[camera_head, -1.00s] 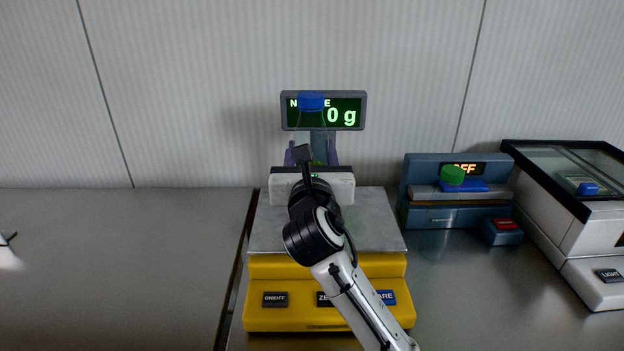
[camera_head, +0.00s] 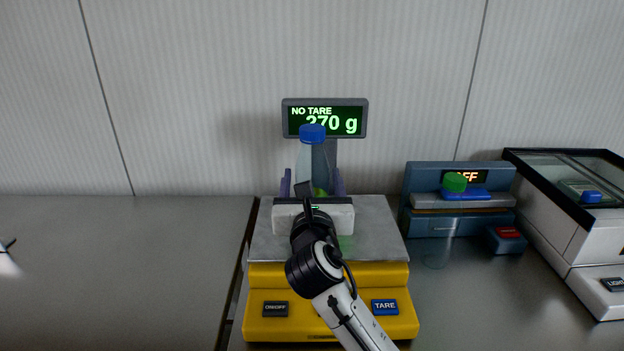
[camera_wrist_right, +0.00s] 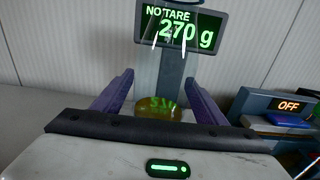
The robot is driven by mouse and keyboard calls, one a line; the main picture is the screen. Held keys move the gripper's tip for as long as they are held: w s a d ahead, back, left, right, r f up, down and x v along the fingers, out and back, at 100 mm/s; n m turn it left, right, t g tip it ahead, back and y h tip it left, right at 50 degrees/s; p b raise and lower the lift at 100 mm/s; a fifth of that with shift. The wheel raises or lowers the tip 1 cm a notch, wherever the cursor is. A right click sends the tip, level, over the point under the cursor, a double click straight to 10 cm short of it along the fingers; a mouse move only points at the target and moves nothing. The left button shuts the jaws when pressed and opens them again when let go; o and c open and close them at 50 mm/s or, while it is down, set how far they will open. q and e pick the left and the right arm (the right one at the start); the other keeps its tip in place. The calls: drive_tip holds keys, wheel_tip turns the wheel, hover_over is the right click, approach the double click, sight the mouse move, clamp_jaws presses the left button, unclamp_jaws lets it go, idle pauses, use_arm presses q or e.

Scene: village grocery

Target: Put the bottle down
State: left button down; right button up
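A clear bottle with a blue cap (camera_head: 312,133) stands upright on the metal plate (camera_head: 380,225) of a yellow scale (camera_head: 345,275). The scale's display (camera_head: 325,119) reads 270 g. My right gripper (camera_head: 313,186) is at the bottle, with one purple finger on each side and a small gap to it. Its white body hides the bottle's lower part. In the right wrist view the fingers (camera_wrist_right: 158,97) are spread apart, with a yellow-green patch (camera_wrist_right: 158,108) between them; the clear bottle is hard to make out there.
Right of the scale, a clear bottle with a green cap (camera_head: 455,182) stands before a blue-grey device (camera_head: 418,185) reading OFF. A glass-topped case (camera_head: 590,240) stands at the far right. The counter (camera_head: 110,270) at left is mostly clear.

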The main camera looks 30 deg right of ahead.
drive_tip(key=shift+r, duration=0.1)
drive_tip(key=v, duration=1.2)
